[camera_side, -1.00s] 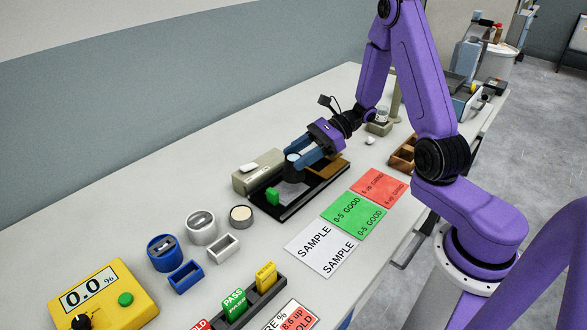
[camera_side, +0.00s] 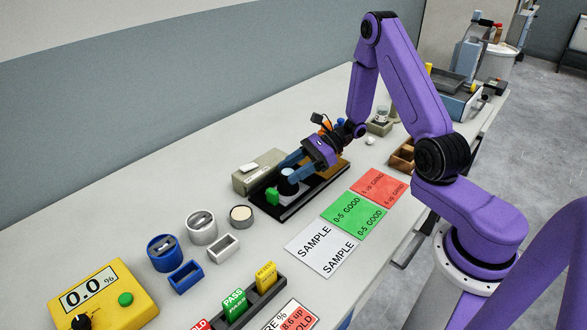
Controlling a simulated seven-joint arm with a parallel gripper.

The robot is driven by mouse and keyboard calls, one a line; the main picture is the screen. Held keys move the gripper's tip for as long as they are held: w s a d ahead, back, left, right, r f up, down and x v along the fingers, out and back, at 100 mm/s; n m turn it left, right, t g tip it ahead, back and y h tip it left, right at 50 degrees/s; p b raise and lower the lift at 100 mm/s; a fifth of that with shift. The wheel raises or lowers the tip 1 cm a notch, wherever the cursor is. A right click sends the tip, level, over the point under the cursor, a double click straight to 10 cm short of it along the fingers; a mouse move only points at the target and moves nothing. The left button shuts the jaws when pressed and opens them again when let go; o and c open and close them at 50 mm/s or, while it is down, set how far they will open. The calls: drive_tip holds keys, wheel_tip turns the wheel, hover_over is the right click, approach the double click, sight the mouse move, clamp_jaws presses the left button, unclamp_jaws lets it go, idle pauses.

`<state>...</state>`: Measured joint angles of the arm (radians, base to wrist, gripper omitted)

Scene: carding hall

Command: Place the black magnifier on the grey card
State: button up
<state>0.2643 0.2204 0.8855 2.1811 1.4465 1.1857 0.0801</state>
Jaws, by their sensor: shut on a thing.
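My gripper (camera_side: 291,172) is over the left half of a long black tray (camera_side: 319,202), its blue fingers shut on the black magnifier (camera_side: 288,186). The magnifier is a short dark cylinder with a pale round top and looks upright. I cannot tell whether its base touches the surface below. A small light grey patch (camera_side: 301,188) shows on the tray right beside and under the magnifier; it may be the grey card, mostly hidden.
A beige box (camera_side: 250,178) stands behind the tray. White sample (camera_side: 322,250), green (camera_side: 352,217) and red (camera_side: 379,188) cards lie in front. Blue and white cups, a yellow meter (camera_side: 103,298) and a tag rack are at left. A brown wooden tray (camera_side: 402,158) is at right.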

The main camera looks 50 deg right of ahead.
drive_tip(key=shift+f, duration=0.15)
drive_tip(key=o, duration=1)
drive_tip(key=shift+o, duration=0.2)
